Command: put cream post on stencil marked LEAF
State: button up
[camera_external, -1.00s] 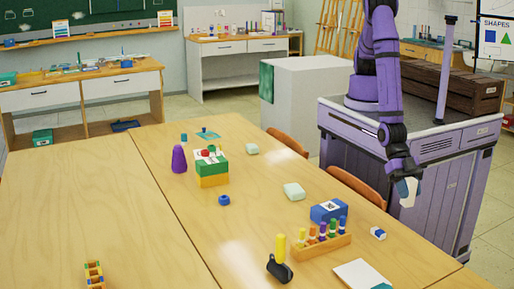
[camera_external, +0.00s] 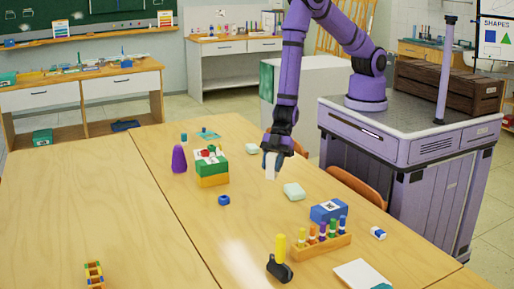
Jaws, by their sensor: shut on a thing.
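My gripper (camera_external: 274,157) is in the air over the right part of the table, shut on a pale, upright block that looks like the cream post (camera_external: 270,172). The post's lower part shows below the fingers; its upper part is hidden by them. I cannot tell how far it is above the table. No LEAF lettering is readable. A small teal sheet (camera_external: 209,134) lies at the far end of the table, with a small blue-and-teal piece (camera_external: 184,138) near it. A white and teal sheet (camera_external: 360,273) lies at the near right edge. Either may be a stencil.
Near my gripper are a pale green block (camera_external: 293,191), a green and yellow box stack (camera_external: 212,173), a purple bottle-shaped object (camera_external: 179,159) and a blue ring (camera_external: 223,200). A peg rack (camera_external: 322,246) and blue box (camera_external: 328,211) stand nearer right. The table's left half is mostly clear.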

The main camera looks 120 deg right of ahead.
jog(key=d+m+t+h, duration=0.2)
jog(key=d+m+h, duration=0.35)
jog(key=d, duration=2.95)
jog(key=s+d+m+h, duration=0.1)
jog(key=s+d+m, duration=0.1)
jog(key=s+d, duration=0.55)
jog(key=s+d+m+h, duration=0.2)
jog(key=s+d+m, duration=0.15)
jog(key=d, duration=0.75)
jog(key=s+d+m+h, duration=0.1)
jog(key=s+d+m, duration=0.1)
jog(key=s+d, duration=0.55)
send_over(208, 135)
jog(key=shift+g, duration=0.3)
notch_tip(208, 135, down, 6)
jog(key=shift+s+f, duration=0.15)
jog(key=shift+f, duration=1.75)
jog(key=shift+f, duration=0.15)
